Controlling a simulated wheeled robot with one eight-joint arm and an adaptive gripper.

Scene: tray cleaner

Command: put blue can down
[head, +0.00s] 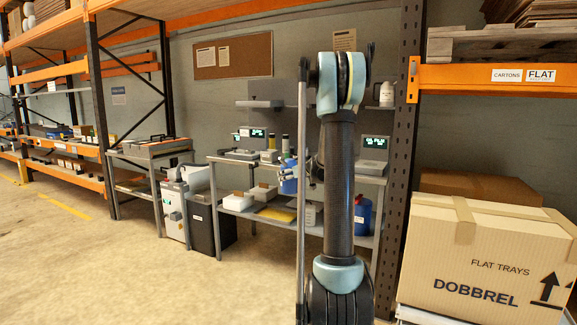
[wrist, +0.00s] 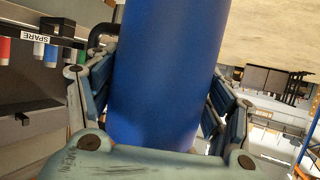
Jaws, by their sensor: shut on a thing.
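The blue can (wrist: 165,75) fills the middle of the wrist view, standing between the two finger pads of my gripper (wrist: 160,105). The fingers press on it from both sides, so the gripper is shut on it. The can's far end runs out of the picture. In the head view my gripper (head: 304,172) shows small beside my arm, in front of the workbench, and the blue can (head: 288,184) shows at its left. What lies directly under the can is hidden.
A grey workbench (head: 372,180) with scales and small containers stands behind my arm. A large carton (head: 485,255) stands at the right. The floor (head: 130,260) at left is clear.

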